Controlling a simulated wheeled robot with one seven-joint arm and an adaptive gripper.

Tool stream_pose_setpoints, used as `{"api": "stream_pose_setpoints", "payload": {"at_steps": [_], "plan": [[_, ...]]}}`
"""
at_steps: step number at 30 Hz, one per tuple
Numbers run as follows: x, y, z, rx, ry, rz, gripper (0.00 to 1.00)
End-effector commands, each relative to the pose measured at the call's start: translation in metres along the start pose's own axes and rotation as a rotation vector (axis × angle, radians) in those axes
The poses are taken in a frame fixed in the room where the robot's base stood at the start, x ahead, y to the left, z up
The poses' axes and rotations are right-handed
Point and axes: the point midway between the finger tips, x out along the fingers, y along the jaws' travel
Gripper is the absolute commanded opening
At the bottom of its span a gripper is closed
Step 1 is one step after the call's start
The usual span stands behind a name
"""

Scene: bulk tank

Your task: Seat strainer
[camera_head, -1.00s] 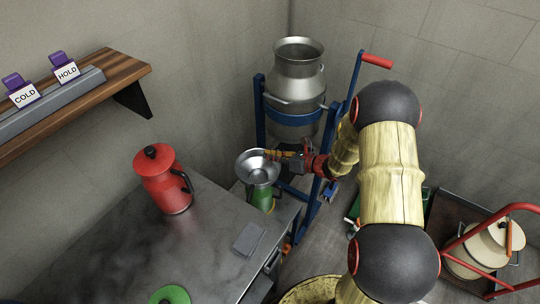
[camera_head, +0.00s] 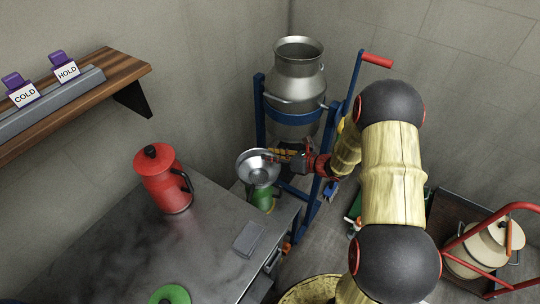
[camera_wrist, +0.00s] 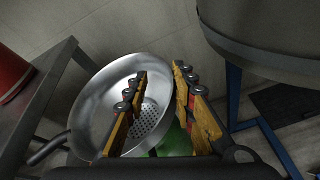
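The strainer (camera_head: 258,172) is a shiny metal bowl with a perforated bottom. It sits above a green vessel (camera_head: 264,200); whether it is fully seated there cannot be told. In the wrist view the strainer (camera_wrist: 95,105) shows a dark handle pointing lower left, and the green vessel (camera_wrist: 175,140) shows partly behind the right finger. My gripper (camera_head: 274,155) is at the strainer's right rim. In the wrist view my gripper (camera_wrist: 160,72) has its fingers apart, the left one over the bowl and the right one outside the rim.
A steel milk can (camera_head: 296,85) hangs in a blue stand (camera_head: 259,110) just behind. A red jug (camera_head: 163,182) and a grey block (camera_head: 248,239) are on the dark counter (camera_head: 205,235). A wooden shelf (camera_head: 120,70) holds COLD and HOLD tags.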

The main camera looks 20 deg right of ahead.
Motion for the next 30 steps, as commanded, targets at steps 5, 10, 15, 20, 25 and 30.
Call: {"api": "stream_pose_setpoints", "payload": {"at_steps": [5, 10, 15, 20, 25, 30], "plan": [[-0.031, -0.002, 0.001, 0.001, -0.003, -0.006, 0.26], [-0.067, -0.002, 0.002, 0.000, -0.003, -0.006, 0.26], [-0.095, -0.001, 0.001, -0.001, -0.003, -0.004, 0.26], [-0.109, -0.001, 0.000, 0.001, -0.001, -0.002, 0.26], [-0.113, -0.001, 0.000, 0.001, -0.001, -0.001, 0.26], [-0.113, 0.000, 0.000, 0.000, -0.001, -0.001, 0.26]]}}
